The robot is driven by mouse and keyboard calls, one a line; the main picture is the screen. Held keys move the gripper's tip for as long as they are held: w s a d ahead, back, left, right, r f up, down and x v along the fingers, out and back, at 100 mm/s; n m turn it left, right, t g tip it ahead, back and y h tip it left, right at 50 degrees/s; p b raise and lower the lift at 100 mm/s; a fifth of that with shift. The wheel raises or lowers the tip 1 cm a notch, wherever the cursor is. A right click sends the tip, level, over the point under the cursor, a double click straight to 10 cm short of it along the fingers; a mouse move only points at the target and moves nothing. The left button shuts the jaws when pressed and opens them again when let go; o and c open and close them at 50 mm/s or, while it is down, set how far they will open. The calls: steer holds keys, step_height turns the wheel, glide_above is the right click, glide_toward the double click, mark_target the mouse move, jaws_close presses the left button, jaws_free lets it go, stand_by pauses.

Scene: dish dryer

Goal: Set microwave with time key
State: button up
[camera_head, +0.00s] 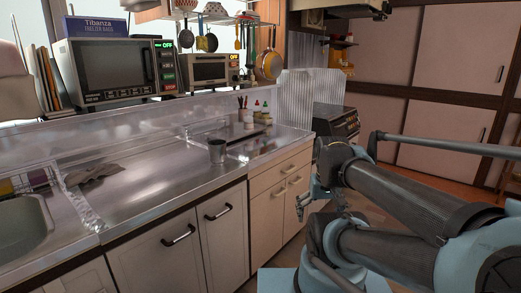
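A large microwave (108,71) stands on the raised shelf behind the counter at the upper left, its dark door shut. My gripper (301,207) is small in view, low in front of the cabinets, well to the right of and below both appliances. Its fingers are too small and dark to judge.
A metal cup (217,151) and a grey cloth (92,173) are on the steel counter (150,190). A sink (22,225) is at left. A "Tibanza" box (95,26) sits on the large microwave.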

steer(key=c, duration=0.9)
steer(key=shift+w+f, duration=0.25)
steer(key=shift+w, duration=0.3)
steer(key=c, duration=0.9)
steer(key=shift+s, duration=0.1)
jaws_close()
